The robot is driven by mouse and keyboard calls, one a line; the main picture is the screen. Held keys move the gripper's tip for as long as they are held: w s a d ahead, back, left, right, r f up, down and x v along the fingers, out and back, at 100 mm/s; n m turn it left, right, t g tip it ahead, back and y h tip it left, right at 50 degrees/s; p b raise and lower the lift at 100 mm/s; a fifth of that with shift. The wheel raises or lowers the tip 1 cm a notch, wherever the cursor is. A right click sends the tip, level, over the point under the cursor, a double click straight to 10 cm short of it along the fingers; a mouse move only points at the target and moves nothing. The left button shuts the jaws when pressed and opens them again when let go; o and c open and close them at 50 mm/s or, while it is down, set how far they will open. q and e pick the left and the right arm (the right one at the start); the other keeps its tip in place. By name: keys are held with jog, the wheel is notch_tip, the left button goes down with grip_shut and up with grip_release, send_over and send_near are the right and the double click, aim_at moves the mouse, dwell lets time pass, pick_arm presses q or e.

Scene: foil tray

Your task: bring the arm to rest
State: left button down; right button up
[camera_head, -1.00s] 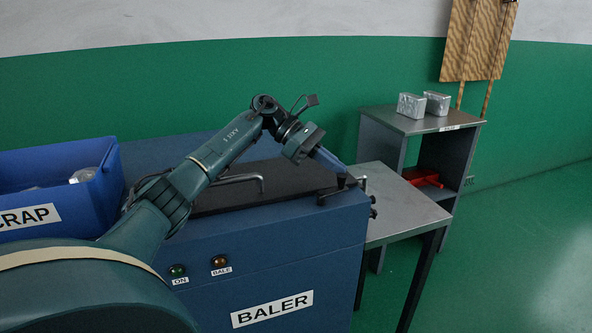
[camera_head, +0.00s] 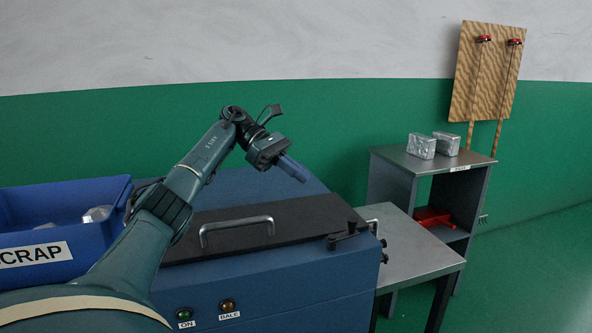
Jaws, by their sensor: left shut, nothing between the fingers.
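My left arm comes in from the lower left and reaches up over the blue baler (camera_head: 290,285). My left gripper (camera_head: 303,178) is shut and empty, held in the air above the baler's dark lid (camera_head: 270,225), apart from it. The lid is down and has a metal handle (camera_head: 236,229). A black latch lever (camera_head: 348,235) sits at the lid's right end. My right gripper is not in view.
A blue scrap bin (camera_head: 100,245) with crumpled foil stands at the left. A metal side table (camera_head: 415,252) adjoins the baler's right side. Behind it, a shelf (camera_head: 400,157) holds two silver bales (camera_head: 421,146) and a red item (camera_head: 432,218) below. A wooden board (camera_head: 487,70) hangs on the wall.

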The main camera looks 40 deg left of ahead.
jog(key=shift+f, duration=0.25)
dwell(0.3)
